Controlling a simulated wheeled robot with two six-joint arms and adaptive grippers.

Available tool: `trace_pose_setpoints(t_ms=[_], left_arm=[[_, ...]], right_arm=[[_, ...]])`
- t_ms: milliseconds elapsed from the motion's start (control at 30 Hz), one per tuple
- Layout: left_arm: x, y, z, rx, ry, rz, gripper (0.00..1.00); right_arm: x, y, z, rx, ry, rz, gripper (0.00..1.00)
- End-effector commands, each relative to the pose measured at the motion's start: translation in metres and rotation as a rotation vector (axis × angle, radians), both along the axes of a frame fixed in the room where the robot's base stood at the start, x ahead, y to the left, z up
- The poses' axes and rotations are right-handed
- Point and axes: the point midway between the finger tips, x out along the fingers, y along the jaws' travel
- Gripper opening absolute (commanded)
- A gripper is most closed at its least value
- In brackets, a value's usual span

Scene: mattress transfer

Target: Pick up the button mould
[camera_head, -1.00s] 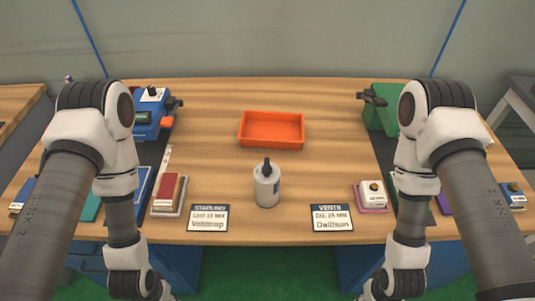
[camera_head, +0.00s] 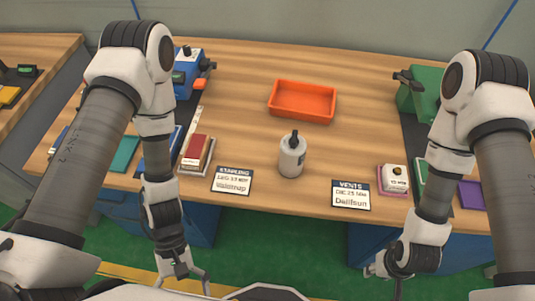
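A small white block with a dark round knob on top (camera_head: 394,178) sits on a pink pad at the right of the wooden table, just right of the "VENTS" card; it looks like the button mould, though I cannot read a label on it. My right gripper (camera_head: 385,277) hangs in front of the table's near edge, below and apart from the block, with its fingers apart and nothing between them. My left gripper (camera_head: 186,276) hangs low in front of the table at the left, open and empty.
The wooden table (camera_head: 245,100) holds an orange tray (camera_head: 303,116), a grey-white bottle (camera_head: 292,158), a "VENTS" card (camera_head: 351,195), a "STAMPLING"-like card (camera_head: 232,181) and a red block (camera_head: 197,152). A green machine (camera_head: 419,92) and a blue machine (camera_head: 188,73) stand at the back.

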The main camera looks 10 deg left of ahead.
Motion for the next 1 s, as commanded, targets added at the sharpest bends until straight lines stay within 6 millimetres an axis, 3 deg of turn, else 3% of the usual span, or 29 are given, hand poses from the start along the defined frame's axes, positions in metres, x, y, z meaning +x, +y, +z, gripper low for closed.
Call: trace_pose_setpoints(t_ms=[67,133,167,233,300,400,500,567,667,1000], left_arm=[[0.016,-0.051,0.017,-0.062,0.131,0.277,0.99],[0.053,-0.1,0.028,-0.156,0.203,0.555,0.99],[0.075,-0.118,0.033,-0.207,0.217,0.676,0.99],[0.137,-0.151,0.042,-0.349,0.213,0.963,0.99],[0.209,-0.165,0.051,-0.518,0.148,1.24,0.99],[0.294,-0.155,0.066,-0.755,-0.02,1.556,0.99],[0.337,-0.136,0.073,-0.901,-0.186,1.739,0.99],[0.343,-0.134,0.062,-0.895,-0.243,1.788,0.99],[0.328,-0.147,0.049,-0.859,-0.2,1.778,0.99],[0.36,-0.185,0.053,-0.857,-0.197,1.778,0.99]], right_arm=[[0.0,0.0,0.003,0.0,0.0,0.0,0.4],[0.0,0.0,0.005,0.0,0.0,0.0,0.4],[0.0,0.0,0.006,0.0,0.0,0.0,0.4],[0.0,0.0,0.009,0.0,0.0,0.0,0.4],[0.0,0.0,0.012,0.0,0.0,0.0,0.4],[0.0,0.0,0.017,0.0,0.0,0.0,0.4],[0.0,0.0,0.022,0.0,0.0,0.0,0.4],[0.0,0.0,0.027,0.0,0.0,0.0,0.4],[0.0,0.0,0.032,0.0,-0.001,0.0,0.4],[0.0,0.0,0.054,0.0,0.0,0.0,0.4]])
